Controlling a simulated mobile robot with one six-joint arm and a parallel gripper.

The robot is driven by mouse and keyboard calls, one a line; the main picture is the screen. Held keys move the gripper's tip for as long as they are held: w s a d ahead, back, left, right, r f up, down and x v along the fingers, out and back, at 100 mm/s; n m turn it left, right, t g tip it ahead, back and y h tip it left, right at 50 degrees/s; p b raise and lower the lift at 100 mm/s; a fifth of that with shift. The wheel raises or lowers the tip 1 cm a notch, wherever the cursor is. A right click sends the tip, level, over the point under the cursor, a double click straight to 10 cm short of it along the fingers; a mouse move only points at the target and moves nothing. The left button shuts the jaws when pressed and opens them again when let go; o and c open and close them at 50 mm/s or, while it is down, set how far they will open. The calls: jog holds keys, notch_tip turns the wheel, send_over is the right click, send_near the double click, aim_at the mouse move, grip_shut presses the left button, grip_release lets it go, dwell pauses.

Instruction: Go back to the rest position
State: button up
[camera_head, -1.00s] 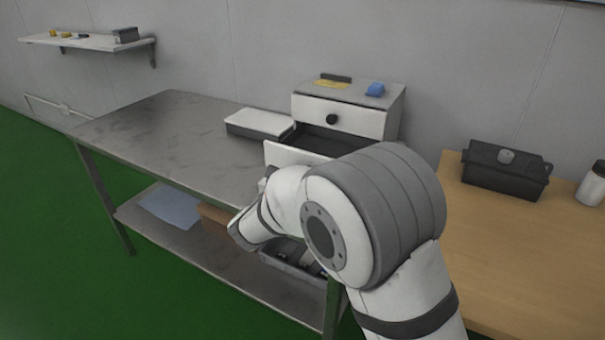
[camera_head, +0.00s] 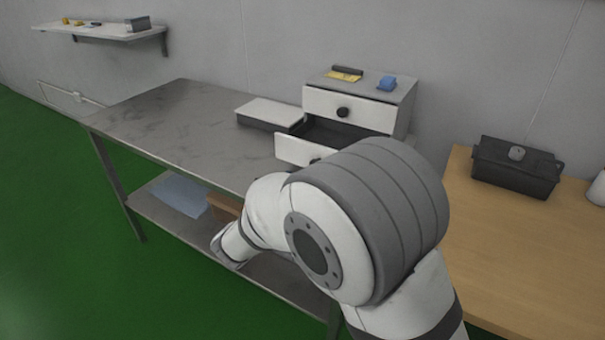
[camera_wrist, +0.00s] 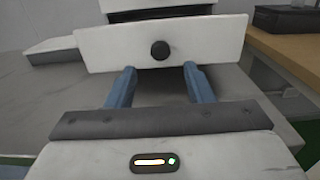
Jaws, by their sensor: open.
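My gripper (camera_wrist: 158,86) shows in the wrist view with its two blue fingers apart and nothing between them. It is in front of the lower drawer (camera_wrist: 100,50), whose dark round knob (camera_wrist: 160,50) sits beyond the fingertips, apart from them as far as I can see. The small white drawer cabinet (camera_head: 395,115) stands on the metal table, with its lower drawer pulled out and its upper drawer shut. In the head view my arm hides the gripper and part of the lower drawer front (camera_head: 292,150).
The metal table (camera_head: 180,120) is clear on its left. A white-topped box (camera_head: 268,113) lies beside the cabinet. A wooden table (camera_head: 490,240) at right holds a dark toolbox (camera_head: 515,167).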

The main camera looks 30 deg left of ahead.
jog(key=shift+s, duration=0.1)
dwell(0.4)
jog(key=w+d+r+m+g+h+p, duration=0.2)
jog(key=d+r+m+h+p, duration=0.15)
jog(key=d, duration=0.55)
jog(key=w+d+r+m+g+h+p, duration=0.25)
jog(key=d+m, duration=0.25)
jog(key=d, duration=0.4)
jog(key=s+d+r+m+g+p, duration=0.2)
jog(key=d+m+g, duration=0.1)
jog(key=d, duration=0.3)
jog(key=s+d+r+m+g+h+p, duration=0.1)
jog(key=d+r+m+g, duration=0.15)
jog(key=d, duration=0.25)
jog(key=s+d+r+m+g+p, duration=0.1)
jog(key=s+d+m+g+p, duration=0.1)
jog(key=d+m, duration=0.3)
jog(key=s+d+r+m+g+y+p, duration=0.1)
jog(key=s+d+r+m+y+p, duration=0.3)
jog(key=s+m, duration=0.3)
jog(key=s+d+r+m+g+y+p, duration=0.2)
jog(key=s+d+r+m+y+p, duration=0.2)
jog(key=s+m, duration=0.4)
jog(key=shift+s+d+r+m+p, duration=0.15)
jog(key=shift+d+r+m+p, duration=0.45)
jog(key=shift+d+p, duration=0.4)
jog(key=shift+a, duration=0.15)
